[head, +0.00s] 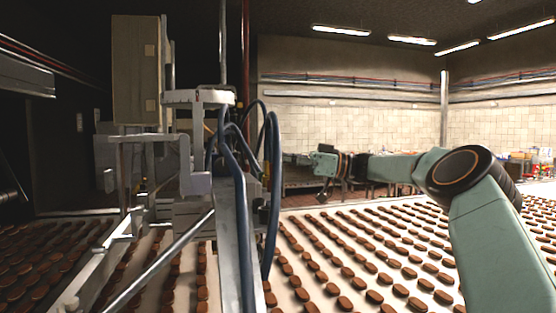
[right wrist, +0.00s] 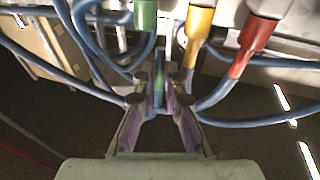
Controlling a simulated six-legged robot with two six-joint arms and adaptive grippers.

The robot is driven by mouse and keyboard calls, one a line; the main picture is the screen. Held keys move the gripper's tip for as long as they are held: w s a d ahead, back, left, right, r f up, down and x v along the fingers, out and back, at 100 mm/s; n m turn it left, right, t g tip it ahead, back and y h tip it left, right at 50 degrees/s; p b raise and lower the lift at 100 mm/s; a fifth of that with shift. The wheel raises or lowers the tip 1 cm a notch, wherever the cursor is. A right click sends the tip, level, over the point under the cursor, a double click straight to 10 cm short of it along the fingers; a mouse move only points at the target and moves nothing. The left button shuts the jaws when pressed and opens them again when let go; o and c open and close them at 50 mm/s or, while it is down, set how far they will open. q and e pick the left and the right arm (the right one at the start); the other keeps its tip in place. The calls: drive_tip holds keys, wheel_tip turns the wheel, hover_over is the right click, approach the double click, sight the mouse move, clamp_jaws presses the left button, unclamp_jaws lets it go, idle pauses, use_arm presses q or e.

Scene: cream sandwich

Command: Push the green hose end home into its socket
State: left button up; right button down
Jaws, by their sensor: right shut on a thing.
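The green hose end (right wrist: 145,14) is at the top of the right wrist view, with a blue hose below it. Its upper part is cut off by the frame edge, so I cannot tell how it sits against its socket. My right gripper (right wrist: 160,90) is below it, shut on the blue hose of the green end; a little green shows between the fingers. In the head view my right gripper (head: 322,178) is small and dark, at the end of the pale green arm, and what it holds cannot be made out. My left gripper is not in view.
A yellow hose end (right wrist: 200,22) and a red hose end (right wrist: 252,45) stand right of the green one. Loose blue hoses (head: 272,190) loop beside the metal machine frame (head: 120,175). A conveyor with rows of brown biscuits (head: 350,270) spreads below.

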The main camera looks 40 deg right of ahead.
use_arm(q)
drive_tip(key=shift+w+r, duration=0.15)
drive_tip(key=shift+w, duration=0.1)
use_arm(e)
drive_tip(key=shift+w+d+f, duration=0.1)
drive_tip(key=shift+w+f, duration=0.15)
drive_tip(key=shift+w, duration=0.4)
drive_tip(key=shift+w+d+f, duration=0.1)
drive_tip(key=shift+w+f, duration=0.1)
drive_tip(key=shift+w, duration=0.45)
idle(0.9)
